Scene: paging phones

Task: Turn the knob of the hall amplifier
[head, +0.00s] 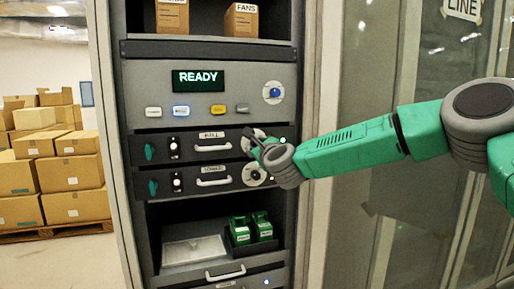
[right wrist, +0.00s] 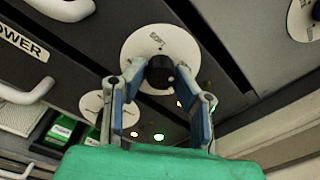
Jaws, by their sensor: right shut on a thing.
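The hall amplifier (head: 211,145) is the upper of two dark drawer units in the rack, with a white handle and a label that seems to read HALL. Its black knob (right wrist: 160,72) sits on a round white dial (right wrist: 142,48) in the right wrist view. My right gripper (right wrist: 163,80) is shut on this knob, one finger on each side. My left gripper is not in view.
The tower amplifier (head: 211,181) with its own dial (head: 254,176) lies just below. Above is a panel with a READY screen (head: 198,80), buttons and a blue knob (head: 274,92). Green boxes (head: 251,229) sit on a lower shelf. Cartons (head: 70,172) are stacked at left.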

